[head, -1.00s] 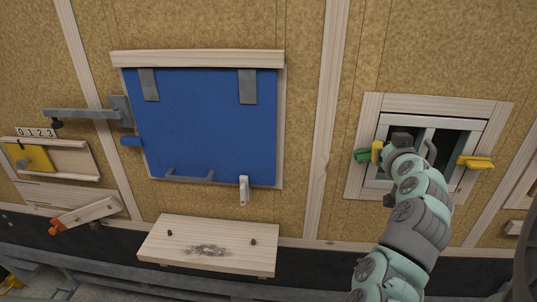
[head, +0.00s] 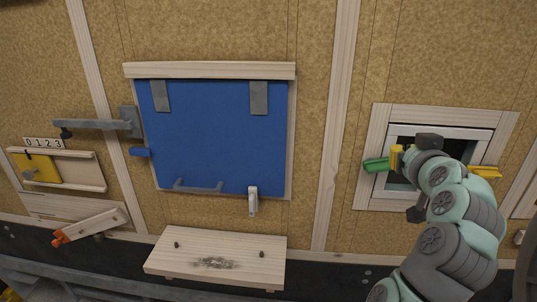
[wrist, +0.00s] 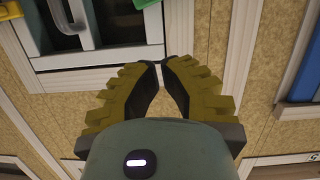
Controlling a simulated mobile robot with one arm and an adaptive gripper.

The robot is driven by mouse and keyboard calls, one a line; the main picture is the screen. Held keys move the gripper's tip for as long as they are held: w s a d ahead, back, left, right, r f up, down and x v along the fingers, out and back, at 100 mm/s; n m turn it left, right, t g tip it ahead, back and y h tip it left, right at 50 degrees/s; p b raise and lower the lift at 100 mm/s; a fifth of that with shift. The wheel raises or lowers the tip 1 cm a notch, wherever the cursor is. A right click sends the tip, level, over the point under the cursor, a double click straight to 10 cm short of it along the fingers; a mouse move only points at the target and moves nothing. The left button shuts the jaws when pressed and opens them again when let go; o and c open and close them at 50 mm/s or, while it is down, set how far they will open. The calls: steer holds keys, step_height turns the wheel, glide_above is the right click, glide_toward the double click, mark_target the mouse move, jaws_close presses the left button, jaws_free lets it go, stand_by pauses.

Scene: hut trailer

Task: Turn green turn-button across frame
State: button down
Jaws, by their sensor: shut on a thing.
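The green turn-button (head: 376,165) lies roughly level on the left side of the small window's wooden frame. A sliver of green also shows at the top edge of the wrist view (wrist: 145,3). My gripper (wrist: 161,66) has its yellow, black-lined fingers drawn together. The tips almost meet, and what lies between them cannot be made out. In the head view one yellow finger (head: 396,157) shows just right of the green turn-button; whether they touch is unclear. My arm hides much of the window.
A yellow turn-button (head: 485,171) sits on the window frame's right side, partly behind my arm. The blue panel (head: 210,130) hangs left of the window, with a small wooden shelf (head: 170,262) below it.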

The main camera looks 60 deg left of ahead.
steer(key=shift+p+v, duration=1.1)
steer(key=shift+p, duration=0.55)
